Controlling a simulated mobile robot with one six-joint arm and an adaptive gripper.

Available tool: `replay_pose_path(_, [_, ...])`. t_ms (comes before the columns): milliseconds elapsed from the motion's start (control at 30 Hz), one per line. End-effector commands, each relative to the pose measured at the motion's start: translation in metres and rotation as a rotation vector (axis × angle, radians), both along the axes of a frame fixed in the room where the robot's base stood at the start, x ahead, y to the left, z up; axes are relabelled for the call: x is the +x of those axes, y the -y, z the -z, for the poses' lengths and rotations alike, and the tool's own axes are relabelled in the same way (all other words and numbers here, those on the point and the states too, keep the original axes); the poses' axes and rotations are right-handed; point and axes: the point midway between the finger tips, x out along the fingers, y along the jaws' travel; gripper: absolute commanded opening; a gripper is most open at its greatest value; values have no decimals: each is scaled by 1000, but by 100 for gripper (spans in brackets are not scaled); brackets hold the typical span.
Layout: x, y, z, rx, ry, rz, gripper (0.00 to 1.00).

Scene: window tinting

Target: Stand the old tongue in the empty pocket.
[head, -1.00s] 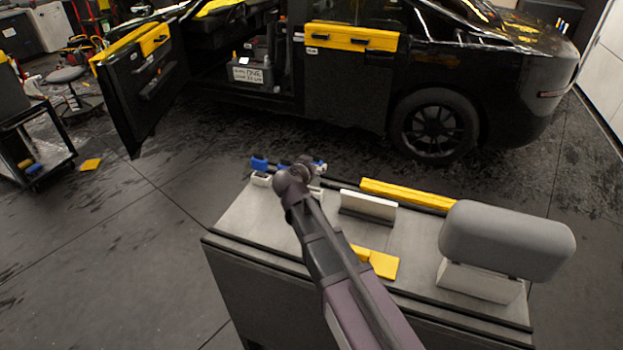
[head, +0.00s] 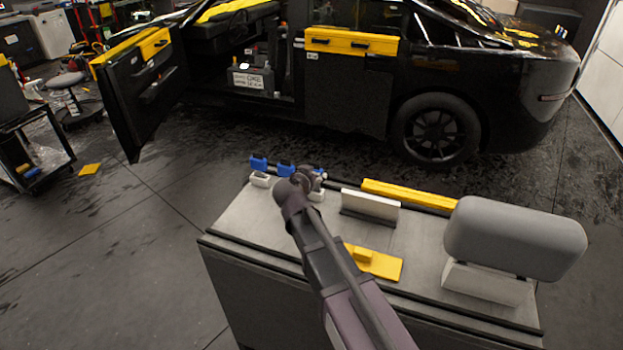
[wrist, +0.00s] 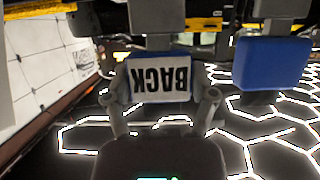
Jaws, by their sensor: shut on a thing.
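I cannot tell whether this block is the old tongue. Another blue block (wrist: 271,62) hangs to its right, apart from my fingers. Blue blocks (head: 258,162) (head: 286,170) stand along the far left edge of the bench, near a small white holder (head: 260,180). I cannot make out an empty pocket.
The bench top (head: 240,220) also carries a white upright plate on a base (head: 369,206), a long yellow bar (head: 408,194), a yellow flat tool (head: 376,264) and a grey cushion on a white block (head: 514,239). A black car (head: 345,95) with an open door stands beyond.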

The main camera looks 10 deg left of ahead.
Motion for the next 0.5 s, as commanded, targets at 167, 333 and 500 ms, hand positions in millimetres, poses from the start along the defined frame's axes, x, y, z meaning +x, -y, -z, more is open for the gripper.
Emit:
replay_pose_path(167, [1, 0, 0, -1, 1, 0, 16])
replay_pose_path(333, [1, 0, 0, 0, 1, 0, 100])
replay_pose_path(500, [1, 0, 0, -1, 1, 0, 100])
